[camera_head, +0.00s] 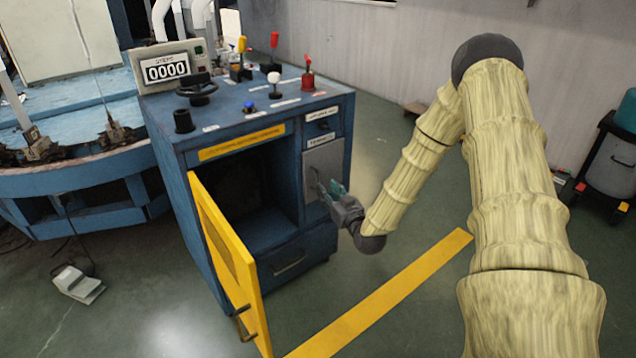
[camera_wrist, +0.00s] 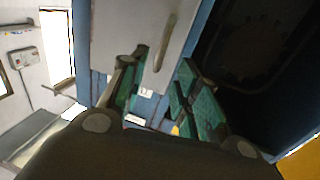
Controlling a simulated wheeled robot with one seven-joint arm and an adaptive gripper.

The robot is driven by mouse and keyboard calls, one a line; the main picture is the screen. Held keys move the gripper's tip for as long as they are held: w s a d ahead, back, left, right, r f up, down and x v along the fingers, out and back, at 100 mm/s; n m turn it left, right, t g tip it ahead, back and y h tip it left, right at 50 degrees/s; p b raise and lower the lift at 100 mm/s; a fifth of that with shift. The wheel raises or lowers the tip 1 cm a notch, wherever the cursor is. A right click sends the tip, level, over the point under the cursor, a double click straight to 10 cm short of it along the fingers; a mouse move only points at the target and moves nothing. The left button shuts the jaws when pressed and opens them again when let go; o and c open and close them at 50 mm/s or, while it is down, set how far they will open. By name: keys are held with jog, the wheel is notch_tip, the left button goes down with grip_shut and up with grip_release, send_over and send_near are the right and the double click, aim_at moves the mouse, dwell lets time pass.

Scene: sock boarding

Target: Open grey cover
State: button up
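The grey cover (camera_head: 322,166) is a small flat panel on the front right of the blue cabinet, and it looks closed. In the wrist view the grey cover (camera_wrist: 160,40) fills the top middle, with a slim upright handle (camera_wrist: 166,42) on it. My gripper (camera_head: 331,188) is in front of the cover's lower part. In the wrist view my gripper (camera_wrist: 162,85) has its two green-padded fingers spread apart, one to each side of the handle's lower end. Nothing shows between the pads. Whether a finger touches the cover cannot be told.
The blue cabinet (camera_head: 205,235) has a yellow door (camera_head: 228,262) swung open on the left, over a dark empty compartment. A drawer with a handle (camera_head: 290,262) is below. Levers and a counter box (camera_head: 168,68) stand on top.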

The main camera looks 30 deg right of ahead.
aim_at(318, 179)
jog(key=w, duration=0.2)
jog(key=w+b, duration=0.1)
jog(key=w, duration=0.2)
jog(key=w+d, duration=0.1)
jog(key=w, duration=0.2)
jog(key=shift+b, duration=0.4)
grip_shut()
